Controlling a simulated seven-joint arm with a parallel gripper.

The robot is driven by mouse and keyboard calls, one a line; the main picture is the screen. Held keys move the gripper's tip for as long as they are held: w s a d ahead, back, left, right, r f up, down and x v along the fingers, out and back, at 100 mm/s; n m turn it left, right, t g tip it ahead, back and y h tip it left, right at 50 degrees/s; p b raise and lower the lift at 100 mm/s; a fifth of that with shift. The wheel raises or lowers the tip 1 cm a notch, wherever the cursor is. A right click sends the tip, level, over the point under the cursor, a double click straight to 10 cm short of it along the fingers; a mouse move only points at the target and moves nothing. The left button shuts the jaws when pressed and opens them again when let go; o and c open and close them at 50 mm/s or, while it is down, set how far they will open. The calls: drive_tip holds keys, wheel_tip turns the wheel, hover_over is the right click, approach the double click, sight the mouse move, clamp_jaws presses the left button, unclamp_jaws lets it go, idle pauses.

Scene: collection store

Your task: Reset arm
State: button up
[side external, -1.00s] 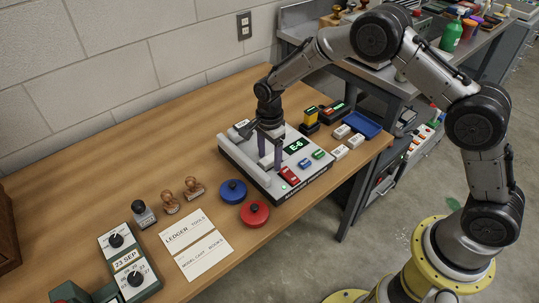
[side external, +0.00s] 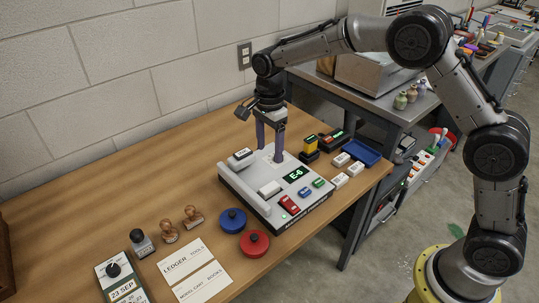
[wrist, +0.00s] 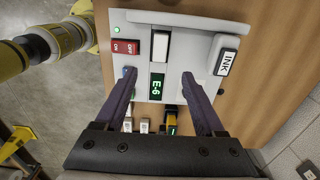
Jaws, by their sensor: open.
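My gripper (side external: 270,147) is open and empty above the grey numbering device (side external: 240,182) on the wooden table. In the wrist view its two purple fingers (wrist: 158,78) are spread apart over the device. The device carries a green display (side external: 295,174) reading "E-6", a red on/off switch (wrist: 126,47), a white key (wrist: 160,46) and a block marked INK (wrist: 225,62). A small green light (wrist: 117,29) shows near the switch. Nothing is between the fingers.
A blue tray (side external: 362,151), several white blocks (side external: 341,180) and a yellow-and-black stamp (side external: 310,146) stand to the right. A blue disc (side external: 232,220), a red disc (side external: 255,242), wooden stamps (side external: 193,216) and paper cards (side external: 202,285) lie to the left. The table's back left is clear.

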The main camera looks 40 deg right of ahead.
drive_tip(key=shift+r, duration=0.1)
wheel_tip(320, 180, up, 12)
drive_tip(key=s+d+f+t, duration=0.1)
drive_tip(key=s+d+t, duration=0.1)
drive_tip(key=s+d, duration=0.1)
drive_tip(key=s+d+r+n+t, duration=0.2)
drive_tip(key=s+d+r+n, duration=0.15)
drive_tip(key=s+r, duration=0.7)
drive_tip(key=s+d+f+n, duration=0.1)
drive_tip(key=s+f+n, duration=0.3)
drive_tip(key=s+n, duration=0.3)
drive_tip(key=s+d+f+n+t, duration=0.1)
drive_tip(key=s+f+n, duration=0.4)
drive_tip(key=s, duration=0.7)
drive_tip(key=shift+f+n+t, duration=0.15)
drive_tip(key=shift+n+t, duration=0.15)
drive_tip(key=shift+n, duration=0.95)
